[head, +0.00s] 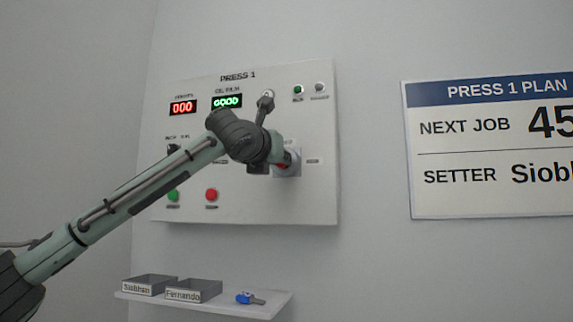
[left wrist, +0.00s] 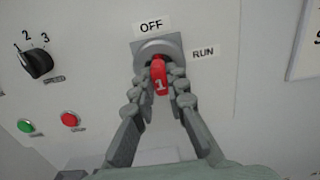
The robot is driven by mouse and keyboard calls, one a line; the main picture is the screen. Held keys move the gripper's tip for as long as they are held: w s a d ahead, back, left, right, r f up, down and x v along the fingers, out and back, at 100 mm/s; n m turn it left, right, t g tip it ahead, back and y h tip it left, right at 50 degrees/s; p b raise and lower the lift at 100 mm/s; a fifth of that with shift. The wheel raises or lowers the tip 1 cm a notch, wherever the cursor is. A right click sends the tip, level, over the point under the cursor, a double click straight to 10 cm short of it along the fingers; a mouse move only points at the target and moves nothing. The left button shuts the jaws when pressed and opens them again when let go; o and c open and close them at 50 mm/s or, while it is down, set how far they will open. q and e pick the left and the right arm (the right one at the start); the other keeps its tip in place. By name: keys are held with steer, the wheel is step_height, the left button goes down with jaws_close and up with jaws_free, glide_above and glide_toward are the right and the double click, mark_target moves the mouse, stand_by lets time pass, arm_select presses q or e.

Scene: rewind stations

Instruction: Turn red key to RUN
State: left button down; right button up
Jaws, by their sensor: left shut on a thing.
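The red key (left wrist: 159,80), marked 1, sits in the round grey key switch (left wrist: 158,48) on the press panel. The OFF label (left wrist: 151,26) is above the switch and the RUN label (left wrist: 204,53) is to its right. The key's head points down in the left wrist view, slightly tilted. My left gripper (left wrist: 159,82) is shut on the key, one finger on each side. In the head view my left gripper (head: 284,162) is at the switch, and my arm hides much of it and part of the key. My right gripper is not in view.
The PRESS 1 panel (head: 319,205) carries a black selector knob (left wrist: 37,63), a green button (head: 173,195) and a red button (head: 211,195). Below, a shelf (head: 262,311) holds two labelled trays (head: 194,291) and a blue key (head: 249,298). A plan board (head: 480,200) hangs at right.

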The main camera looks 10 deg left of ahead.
arm_select(q)
steer(key=m, duration=0.6)
steer(key=shift+a+m, duration=0.1)
steer(key=shift+m, duration=0.3)
steer(key=m, duration=0.6)
steer(key=shift+m, duration=0.3)
